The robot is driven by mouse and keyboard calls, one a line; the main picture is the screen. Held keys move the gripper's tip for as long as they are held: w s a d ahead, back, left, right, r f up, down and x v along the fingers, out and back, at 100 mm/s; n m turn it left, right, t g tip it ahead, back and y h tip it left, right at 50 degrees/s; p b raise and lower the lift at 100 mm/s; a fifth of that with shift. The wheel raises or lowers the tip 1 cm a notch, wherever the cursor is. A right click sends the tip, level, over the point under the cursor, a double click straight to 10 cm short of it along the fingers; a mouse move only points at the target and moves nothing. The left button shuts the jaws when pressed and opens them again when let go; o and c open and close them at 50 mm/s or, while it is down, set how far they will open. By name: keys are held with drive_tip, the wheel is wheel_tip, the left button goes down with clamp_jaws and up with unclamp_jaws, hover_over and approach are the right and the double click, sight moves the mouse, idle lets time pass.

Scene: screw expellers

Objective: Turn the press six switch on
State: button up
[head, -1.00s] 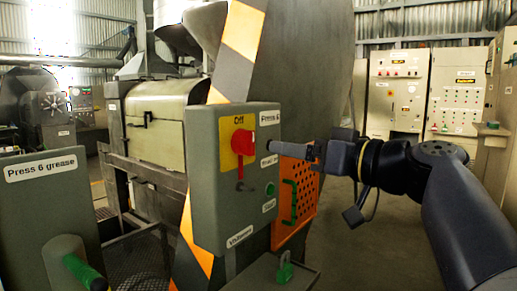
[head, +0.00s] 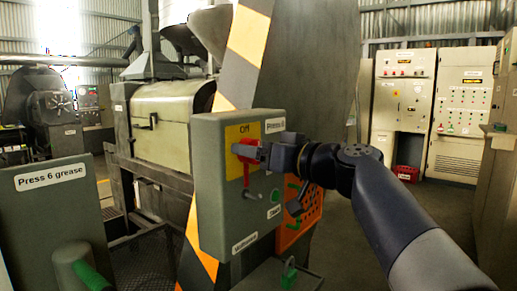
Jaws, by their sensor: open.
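The press six switch is a red rotary knob (head: 247,171) on a yellow plate (head: 240,131), on the front of a grey-green control box (head: 212,190). Its red handle points down, and the plate's label above it reads "Off". My gripper (head: 240,150) comes in from the right and overlaps the upper part of the knob in the head view. The jaws are open. Whether they touch the knob or stand in front of it I cannot tell. The gripper hides part of the knob and of the labels beside it.
A green button (head: 275,195) sits lower right on the box. An orange perforated guard (head: 290,234) is behind it. A panel marked "Press 6 grease" (head: 55,200) stands at left, with a green-handled part (head: 92,275) before it. Control cabinets (head: 460,110) line the back right; floor there is open.

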drive_tip(key=c, duration=1)
drive_tip(key=shift+o, duration=0.2)
drive_tip(key=shift+m, duration=0.3)
drive_tip(key=m, duration=0.3)
drive_tip(key=shift+m, duration=0.4)
drive_tip(key=m+p, duration=0.1)
drive_tip(key=m, duration=0.3)
drive_tip(key=shift+w+d+g+p, duration=0.15)
drive_tip(key=shift+g+p, duration=0.2)
drive_tip(key=shift+g, duration=0.05)
drive_tip(key=m+p, duration=0.2)
drive_tip(key=m, duration=0.3)
drive_tip(key=shift+g, duration=0.4)
drive_tip(key=shift+w+f+m+p, duration=0.1)
drive_tip(key=shift+f+m+p, duration=0.1)
drive_tip(key=shift+m+p, duration=1.3)
drive_tip(key=shift+m+b, duration=0.3)
drive_tip(key=shift+m, duration=0.1)
